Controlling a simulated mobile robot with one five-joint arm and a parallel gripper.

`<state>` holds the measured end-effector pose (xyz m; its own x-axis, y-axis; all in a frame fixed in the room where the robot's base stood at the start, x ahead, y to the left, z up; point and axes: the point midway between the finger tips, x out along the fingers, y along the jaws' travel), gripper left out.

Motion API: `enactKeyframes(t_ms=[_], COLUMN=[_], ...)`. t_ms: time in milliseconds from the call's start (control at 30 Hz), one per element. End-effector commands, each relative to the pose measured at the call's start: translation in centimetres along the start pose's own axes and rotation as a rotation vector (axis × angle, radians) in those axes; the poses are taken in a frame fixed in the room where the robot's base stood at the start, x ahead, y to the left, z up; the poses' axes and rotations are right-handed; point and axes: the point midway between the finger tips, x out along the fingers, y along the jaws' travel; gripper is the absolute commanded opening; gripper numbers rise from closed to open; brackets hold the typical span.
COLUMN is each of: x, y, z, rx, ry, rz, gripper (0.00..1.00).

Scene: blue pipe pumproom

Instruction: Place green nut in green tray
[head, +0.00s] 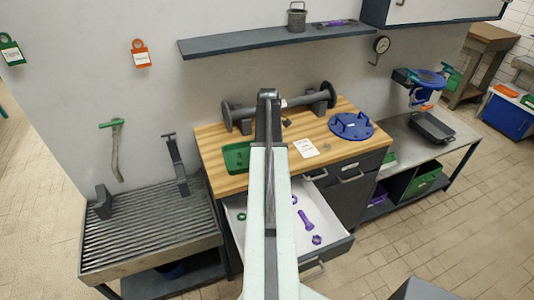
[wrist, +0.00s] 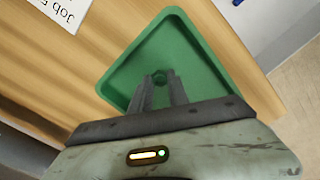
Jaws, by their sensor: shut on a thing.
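The green tray (head: 237,157) lies on the wooden bench top, left of my arm in the head view. In the wrist view the tray (wrist: 205,55) spreads out beneath my gripper (wrist: 160,80). My gripper is shut on a small green nut (wrist: 160,75), whose ring shows between the fingertips, over the tray's inside. I cannot tell its exact height above the tray floor. In the head view my arm hides the gripper and held nut. Another small green nut-like piece (head: 241,216) lies in the open drawer.
The open white drawer (head: 325,222) holds a purple bolt (head: 306,220) and purple nuts. A white card (head: 306,148), a blue round flange (head: 351,126) and a grey pipe piece (head: 240,113) are on the bench. A slatted grey table (head: 150,230) stands at left.

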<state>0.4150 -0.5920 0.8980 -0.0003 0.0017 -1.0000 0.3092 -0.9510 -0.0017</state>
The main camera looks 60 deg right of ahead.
Motion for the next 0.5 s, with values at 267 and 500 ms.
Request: enactKeyframes(t_ms=[267, 500], x=[0.15, 0.12], y=[-0.02, -0.03], z=[-0.04, -0.07], rx=[-0.001, -0.001], ry=[0.000, 0.000], rz=[0.000, 0.000], gripper=[0.32, 0.43])
